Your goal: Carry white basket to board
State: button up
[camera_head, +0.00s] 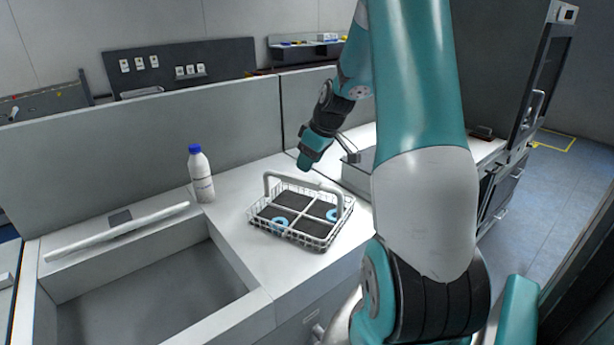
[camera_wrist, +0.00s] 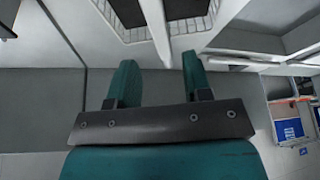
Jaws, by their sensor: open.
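The white basket (camera_head: 318,238) is a wire basket with a raised white handle, dark compartments and two blue rings inside. It stands upright on the white counter (camera_head: 245,232), right of the sink. My gripper (camera_head: 306,160) is above and behind the basket in the head view, apart from it. In the wrist view my gripper (camera_wrist: 160,80) has its two teal fingers spread, with nothing between them. Part of the basket (camera_wrist: 202,27) shows at the top of the wrist view, with the pale handle bar (camera_wrist: 155,22) running down towards the fingers. I cannot identify the board with certainty.
A white bottle with a blue cap (camera_head: 200,175) stands left of the basket, near the low grey partition (camera_head: 150,140). The sink (camera_head: 150,300) opens at the front left. A grey box-like unit (camera_head: 358,172) stands right of the basket.

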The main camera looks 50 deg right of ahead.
jog(key=v, duration=0.3)
jog(key=shift+s+r, duration=0.1)
jog(key=shift+r, duration=0.2)
jog(key=shift+a, duration=0.15)
jog(key=w+a+r+n+g+y, duration=0.1)
jog(key=a+r, duration=0.1)
jog(key=a, duration=0.9)
jog(key=a+r+n+y, duration=0.1)
jog(key=a+r, duration=0.1)
jog(key=a, duration=0.9)
jog(key=s+a+n+g+y, duration=0.1)
jog(key=s+a+n+g, duration=0.2)
jog(key=s+a, duration=1.4)
jog(key=a, duration=0.2)
jog(key=shift+a+r+g, duration=0.3)
jog(key=shift+a+r, duration=0.05)
jog(key=shift+a, duration=0.05)
